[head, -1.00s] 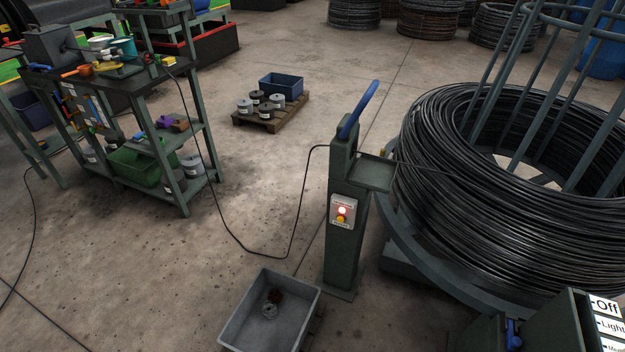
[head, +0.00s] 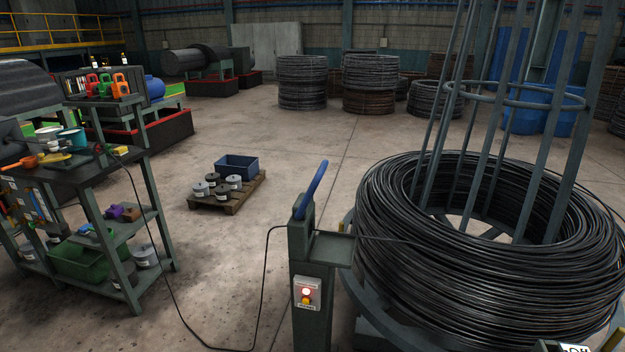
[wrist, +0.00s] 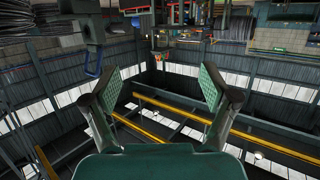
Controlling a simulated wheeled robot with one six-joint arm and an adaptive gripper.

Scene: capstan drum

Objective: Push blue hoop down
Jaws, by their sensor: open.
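The blue hoop (head: 313,188) stands up, leaning slightly right, at the top of a dark green post (head: 312,262) in the head view. In the wrist view the picture is upside down, and the blue hoop (wrist: 94,62) hangs from the dark post at upper left. My gripper (wrist: 160,84) is open with nothing between its fingers. The hoop appears beyond and left of the left finger, apart from it. My gripper does not show in the head view.
A large black wire coil (head: 490,260) with upright bars stands right of the post. A switch box (head: 307,294) with a lit lamp is on the post's front. A pallet (head: 228,196) with cans and a tool bench (head: 75,168) stand left.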

